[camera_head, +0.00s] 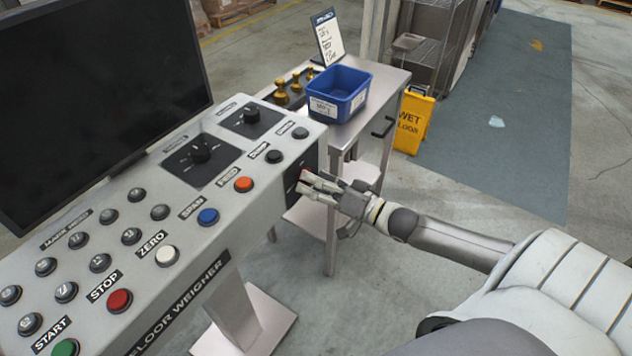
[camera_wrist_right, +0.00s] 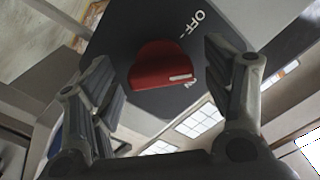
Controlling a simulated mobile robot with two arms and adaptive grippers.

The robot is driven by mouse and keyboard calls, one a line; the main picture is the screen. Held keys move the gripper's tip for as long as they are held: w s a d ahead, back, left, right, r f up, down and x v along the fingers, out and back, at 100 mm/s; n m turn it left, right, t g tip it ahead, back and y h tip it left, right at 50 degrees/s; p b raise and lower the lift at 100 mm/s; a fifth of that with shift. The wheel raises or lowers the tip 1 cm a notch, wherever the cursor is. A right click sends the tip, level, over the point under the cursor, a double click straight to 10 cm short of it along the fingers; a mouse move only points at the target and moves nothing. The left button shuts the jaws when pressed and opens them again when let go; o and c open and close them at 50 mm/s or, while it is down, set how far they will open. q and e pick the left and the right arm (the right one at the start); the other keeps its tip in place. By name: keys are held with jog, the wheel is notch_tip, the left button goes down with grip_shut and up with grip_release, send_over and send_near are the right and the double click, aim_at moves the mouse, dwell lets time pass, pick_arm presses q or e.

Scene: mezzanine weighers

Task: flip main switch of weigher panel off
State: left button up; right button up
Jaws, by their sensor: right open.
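The weigher panel (camera_head: 190,215) is a light grey console with a dark screen and many buttons. Its main switch is a red rotary knob (camera_wrist_right: 160,78) on a black plate (camera_wrist_right: 135,40), seen in the right wrist view. White OFF and ON marks are on the plate; the knob's white line points toward the ON mark. In the head view the plate (camera_head: 292,180) is on the panel's right end face, and the knob is mostly hidden by the fingers. My right gripper (camera_head: 305,184) is at that plate, open, with its fingers on either side of the knob. My left gripper is not in view.
A metal side table (camera_head: 345,130) stands just behind the panel's right end, holding a blue bin (camera_head: 338,92), brass weights (camera_head: 282,90) and a sign (camera_head: 328,36). Open floor lies at the right.

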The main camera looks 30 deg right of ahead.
jog(key=c, duration=1)
jog(key=shift+n, duration=0.3)
jog(key=shift+r+n+p, duration=0.1)
jog(key=shift+n+p, duration=1.4)
jog(key=shift+n, duration=2.4)
jog(key=o, duration=1)
